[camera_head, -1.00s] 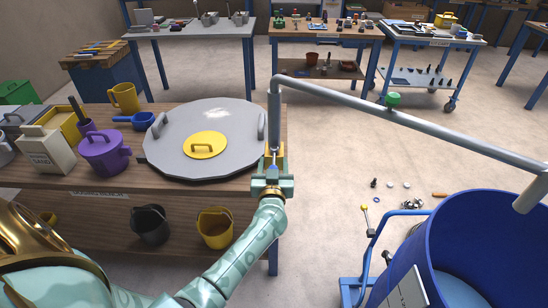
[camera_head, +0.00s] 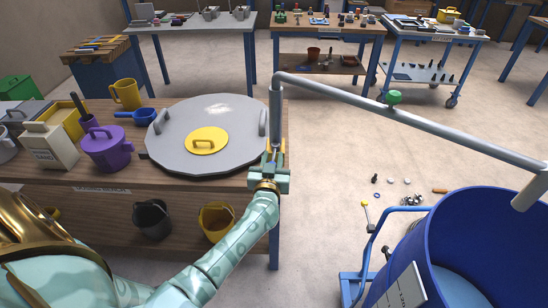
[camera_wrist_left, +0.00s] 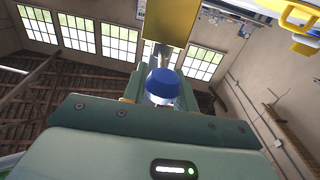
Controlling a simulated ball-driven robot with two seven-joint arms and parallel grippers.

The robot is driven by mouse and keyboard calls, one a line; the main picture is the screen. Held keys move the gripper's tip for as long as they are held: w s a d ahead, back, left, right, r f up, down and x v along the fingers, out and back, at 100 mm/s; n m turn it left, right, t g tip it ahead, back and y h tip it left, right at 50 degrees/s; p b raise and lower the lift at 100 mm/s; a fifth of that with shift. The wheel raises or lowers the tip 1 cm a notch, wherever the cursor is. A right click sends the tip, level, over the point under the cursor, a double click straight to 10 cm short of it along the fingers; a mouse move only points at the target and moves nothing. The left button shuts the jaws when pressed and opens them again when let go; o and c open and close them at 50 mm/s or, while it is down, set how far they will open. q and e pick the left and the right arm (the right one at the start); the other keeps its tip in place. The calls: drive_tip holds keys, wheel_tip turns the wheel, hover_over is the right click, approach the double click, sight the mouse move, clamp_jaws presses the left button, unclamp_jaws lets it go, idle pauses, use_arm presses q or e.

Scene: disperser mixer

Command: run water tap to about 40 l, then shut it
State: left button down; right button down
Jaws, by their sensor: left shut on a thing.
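The water tap's grey pipe (camera_head: 400,115) rises from the bench's right edge and reaches across to the right. Its spout end (camera_head: 530,192) hangs over the blue drum (camera_head: 436,232). Pale blue water (camera_head: 470,292) shows low inside the drum; no stream is clear to see. My left gripper (camera_head: 271,163) is at the foot of the pipe, shut on the tap's blue-ended handle (camera_wrist_left: 163,84). In the left wrist view the handle sits between the fingers, below a yellow plate (camera_wrist_left: 168,22). In the head view the gripper hides most of it. My right gripper is not in view.
The bench (camera_head: 95,186) holds a large round grey lid (camera_head: 190,150), a purple pot (camera_head: 106,150) and yellow and blue jugs. Buckets stand on its lower shelf. A blue trolley frame (camera_head: 366,250) and small loose parts lie beside the drum. Open floor lies between.

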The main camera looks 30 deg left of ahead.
use_arm(q)
drive_tip(key=a+m+h+b, duration=0.1)
drive_tip(key=m+h, duration=0.1)
drive_tip(key=h, duration=0.1)
drive_tip(key=a+m+t+h+b, duration=0.1)
drive_tip(key=m+h, duration=0.1)
drive_tip(key=h, duration=0.1)
drive_tip(key=a+m+t+h+b, duration=0.1)
drive_tip(key=m+h+b, duration=0.1)
drive_tip(key=h, duration=0.1)
drive_tip(key=shift+s+a+f+h, duration=0.1)
drive_tip(key=shift+s+a+h, duration=0.25)
drive_tip(key=shift+s+h, duration=0.05)
drive_tip(key=c, duration=1.1)
unclamp_jaws()
drive_tip(key=s+a+p, duration=0.1)
drive_tip(key=s+p, duration=0.2)
drive_tip(key=s, duration=1.3)
drive_tip(key=shift+s+a, duration=0.15)
